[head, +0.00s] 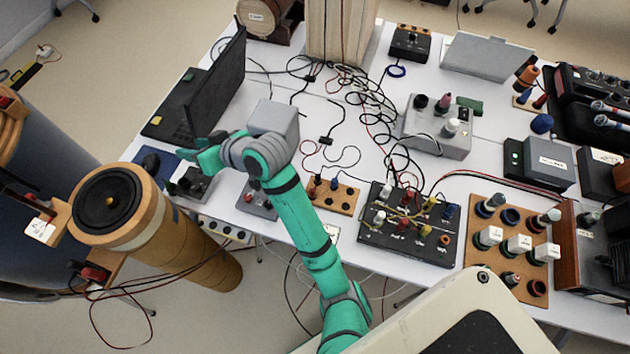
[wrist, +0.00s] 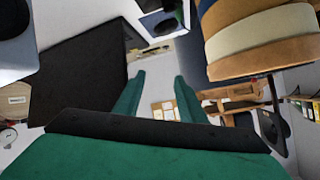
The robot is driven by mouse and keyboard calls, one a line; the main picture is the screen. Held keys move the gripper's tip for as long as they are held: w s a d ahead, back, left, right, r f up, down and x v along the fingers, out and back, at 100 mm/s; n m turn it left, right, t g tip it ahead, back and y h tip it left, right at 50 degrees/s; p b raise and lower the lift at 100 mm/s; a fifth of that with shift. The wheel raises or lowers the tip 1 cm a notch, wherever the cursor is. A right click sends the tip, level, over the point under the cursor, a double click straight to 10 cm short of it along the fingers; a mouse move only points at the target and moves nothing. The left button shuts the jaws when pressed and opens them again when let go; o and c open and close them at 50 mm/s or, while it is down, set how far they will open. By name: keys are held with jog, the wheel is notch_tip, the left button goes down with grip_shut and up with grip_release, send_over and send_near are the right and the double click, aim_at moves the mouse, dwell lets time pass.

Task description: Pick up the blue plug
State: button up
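Small coloured plugs stand on the black terminal board (head: 375,240) in the head view. One at its right side looks like a blue plug (head: 448,211), but it is small and I cannot be sure it is the one named. A rounder blue knob-like thing (head: 542,124) lies farther right, by a grey box. My gripper (head: 198,154) is at the table's left side, pointing left near the laptop, well apart from both. In the wrist view my gripper (wrist: 160,78) has its two green fingers apart with nothing between them. I cannot make out a blue plug in the wrist view.
An open laptop (head: 215,85) stands just beyond my gripper. A tall cylindrical speaker (head: 109,201) stands at the left. Loose cables (head: 372,100) cross the middle of the table. A wooden board with white plugs (head: 484,262) and several instruments crowd the right side.

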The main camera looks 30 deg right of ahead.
jog(key=s+d+f+n+g+h, duration=0.1)
jog(key=s+d+f+g+h, duration=0.2)
jog(key=d, duration=0.5)
jog(key=s+d+f+n+g+h, duration=0.1)
jog(key=s+d+g, duration=0.25)
jog(key=d, duration=0.45)
jog(key=g+h, duration=0.3)
jog(key=g, duration=0.1)
send_over(335, 180)
jog(key=shift+w+a+f+m, duration=0.15)
jog(key=shift+f+m, duration=0.15)
jog(key=shift+f, duration=0.25)
jog(key=f, duration=0.4)
jog(key=shift+s+d+f, duration=0.35)
jog(key=shift+s, duration=0.05)
jog(key=shift+w+a+f, duration=0.15)
jog(key=shift+f, duration=1.35)
jog(key=shift+w+a+f, duration=0.1)
jog(key=shift+f, duration=1.4)
grip_shut()
